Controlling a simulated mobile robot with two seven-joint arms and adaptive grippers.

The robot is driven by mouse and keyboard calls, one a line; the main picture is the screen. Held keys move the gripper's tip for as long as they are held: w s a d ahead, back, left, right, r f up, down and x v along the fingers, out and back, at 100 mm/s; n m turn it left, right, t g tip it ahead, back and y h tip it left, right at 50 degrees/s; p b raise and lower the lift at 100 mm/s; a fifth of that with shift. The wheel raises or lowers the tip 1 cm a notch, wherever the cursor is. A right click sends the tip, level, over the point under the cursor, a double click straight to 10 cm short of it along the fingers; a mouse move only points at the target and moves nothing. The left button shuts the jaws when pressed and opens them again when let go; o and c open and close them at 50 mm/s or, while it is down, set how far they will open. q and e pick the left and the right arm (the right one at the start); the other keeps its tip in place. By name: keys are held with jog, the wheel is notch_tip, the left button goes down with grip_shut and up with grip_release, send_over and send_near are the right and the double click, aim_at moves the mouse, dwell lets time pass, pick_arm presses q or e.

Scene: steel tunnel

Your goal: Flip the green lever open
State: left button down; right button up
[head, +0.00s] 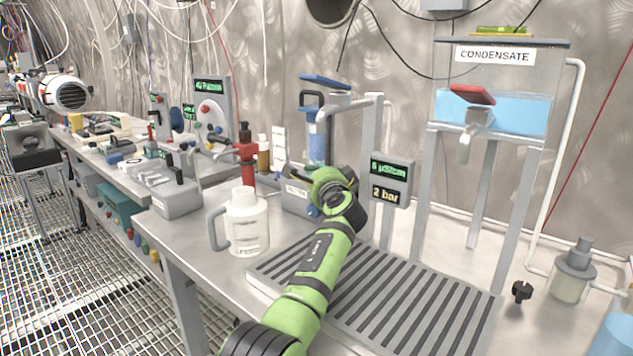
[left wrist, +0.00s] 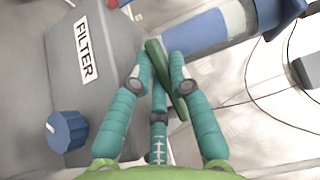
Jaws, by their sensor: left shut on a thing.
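The green lever (left wrist: 172,82) shows in the left wrist view as a slim dark-green handle beside the filter box (left wrist: 85,60), which is grey and labelled FILTER. My left gripper (left wrist: 152,62) has teal fingers on both sides of the lever and is shut on it. In the head view my left gripper (head: 328,182) is at the filter unit, beside the upright clear-and-blue cylinder (head: 317,140). From there my own arm hides the lever and most of the fingers. My right gripper is in neither view.
A white jug (head: 245,222) stands left of my arm, and a slatted drain tray (head: 400,300) lies below it. A grey post with a display (head: 390,182) stands close on the right. A condensate tank (head: 520,105) with a red lever (head: 472,95) is farther right.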

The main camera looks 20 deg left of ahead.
pick_arm(q)
jog(key=shift+f, duration=0.2)
jog(key=c, duration=1.4)
grip_release()
jog(key=shift+s+r, duration=0.1)
